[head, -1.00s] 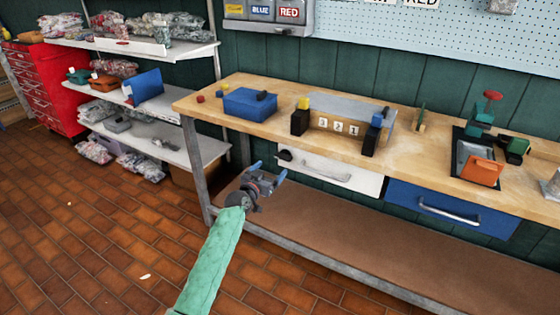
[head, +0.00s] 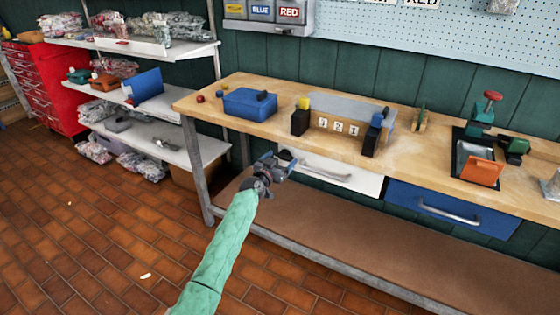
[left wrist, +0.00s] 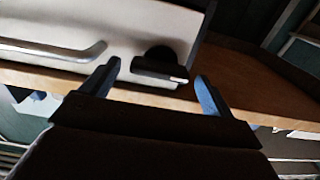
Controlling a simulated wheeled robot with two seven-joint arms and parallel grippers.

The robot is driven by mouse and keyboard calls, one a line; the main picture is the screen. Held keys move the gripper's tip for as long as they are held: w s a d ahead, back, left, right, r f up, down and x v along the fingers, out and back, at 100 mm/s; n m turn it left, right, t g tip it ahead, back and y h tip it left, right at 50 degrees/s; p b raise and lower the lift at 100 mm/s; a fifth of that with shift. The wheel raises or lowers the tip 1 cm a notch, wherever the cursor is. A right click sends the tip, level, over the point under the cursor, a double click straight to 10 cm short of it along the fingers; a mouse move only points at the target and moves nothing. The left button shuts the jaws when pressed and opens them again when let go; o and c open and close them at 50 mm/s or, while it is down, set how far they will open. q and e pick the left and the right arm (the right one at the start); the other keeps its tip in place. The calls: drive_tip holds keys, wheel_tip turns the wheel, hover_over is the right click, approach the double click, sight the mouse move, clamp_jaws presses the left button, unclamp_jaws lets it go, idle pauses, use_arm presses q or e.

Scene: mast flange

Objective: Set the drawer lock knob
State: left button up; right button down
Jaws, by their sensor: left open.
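The white drawer (head: 362,184) under the workbench is shut and carries a long metal handle. Its lock knob (left wrist: 158,60) is black, with a pale mark on one end, and sits on the drawer front beside the handle in the left wrist view. In the head view my gripper largely covers the knob. My left gripper (head: 277,164) is open and empty, just in front of the drawer's left end. In the left wrist view its two blue fingers (left wrist: 157,84) stand on either side of the knob's position, apart from each other. Contact with the knob cannot be told. My right gripper is not in view.
The wooden benchtop (head: 225,93) overhangs the drawers. A blue drawer (head: 450,210) is to the right. A blue box (head: 248,104) and a stand with number tiles (head: 340,126) are on top. A grey bench leg (head: 197,175) stands left of my gripper.

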use_arm(q)
drive_tip(key=c, duration=1)
